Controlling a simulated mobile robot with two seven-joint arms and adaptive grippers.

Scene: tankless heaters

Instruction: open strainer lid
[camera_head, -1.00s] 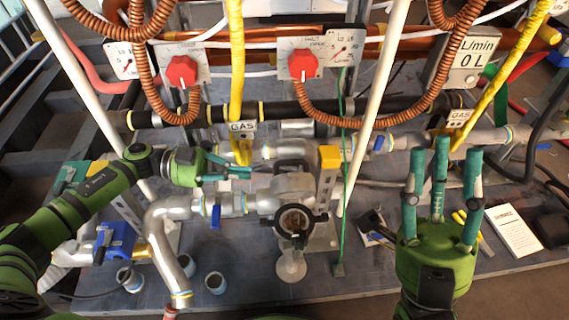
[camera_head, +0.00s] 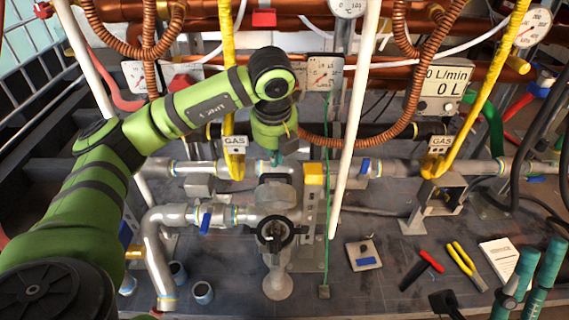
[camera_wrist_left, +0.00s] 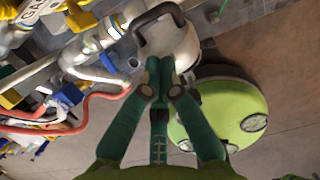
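The grey metal strainer (camera_head: 278,196) stands on the pipe line at the middle in the head view. A black ring-shaped part (camera_head: 260,240) is at its near end; whether this is the lid is unclear. My left gripper (camera_head: 276,157) points down just behind the strainer, partly hidden by its own wrist. In the left wrist view its green fingers (camera_wrist_left: 166,76) converge closely, with nothing clearly held between them. A black curved handle (camera_wrist_left: 160,14) shows just beyond the fingertips; contact is unclear. My right gripper (camera_head: 538,262) is at the lower right edge, fingers apart and empty.
A white pole (camera_head: 352,130) and a yellow block (camera_head: 313,173) stand right of the strainer. Blue-handled valves (camera_head: 206,222) sit on the pipe to its left. Red pliers (camera_head: 422,268) and yellow pliers (camera_head: 466,266) lie on the bench at right.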

